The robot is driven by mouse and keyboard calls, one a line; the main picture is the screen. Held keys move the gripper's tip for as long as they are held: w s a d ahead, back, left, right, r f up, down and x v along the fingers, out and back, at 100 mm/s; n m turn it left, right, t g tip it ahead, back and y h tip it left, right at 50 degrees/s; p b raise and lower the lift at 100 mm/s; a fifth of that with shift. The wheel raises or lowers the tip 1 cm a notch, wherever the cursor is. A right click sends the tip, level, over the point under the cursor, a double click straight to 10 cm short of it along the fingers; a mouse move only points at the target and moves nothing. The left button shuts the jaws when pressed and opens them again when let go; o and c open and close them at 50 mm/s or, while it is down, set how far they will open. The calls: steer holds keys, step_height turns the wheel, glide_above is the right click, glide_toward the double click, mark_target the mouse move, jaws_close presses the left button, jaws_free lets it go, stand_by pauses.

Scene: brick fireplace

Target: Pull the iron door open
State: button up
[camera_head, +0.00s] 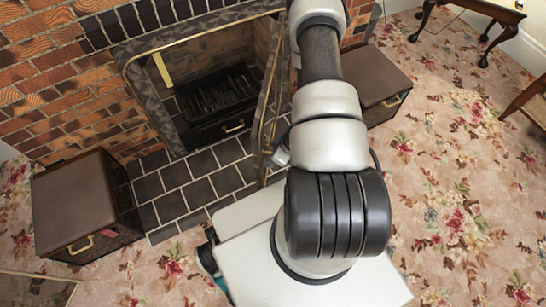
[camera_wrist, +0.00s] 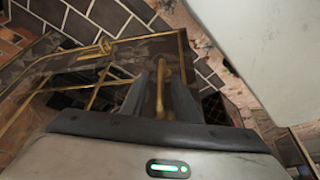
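The iron door (camera_head: 267,91) has a brass-trimmed edge and stands swung out from the right side of the fireplace opening in the head view, seen nearly edge-on and partly hidden by my arm. In the wrist view its dark patterned frame with brass trim (camera_wrist: 108,46) fills the upper middle. A brass handle bar (camera_wrist: 161,86) stands between the two grey fingers of my gripper (camera_wrist: 161,80). Whether the fingers press on the bar is not clear.
A brown box (camera_head: 72,203) with a brass handle stands left of the dark tiled hearth (camera_head: 190,190). Another brown box (camera_head: 381,82) stands right of the fireplace. A black grate (camera_head: 219,103) sits inside the fireplace. Flowered carpet (camera_head: 460,190) is clear at right.

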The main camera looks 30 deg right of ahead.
steer(key=p+v, duration=0.5)
steer(key=v, duration=1.2)
steer(key=shift+s+r, duration=0.15)
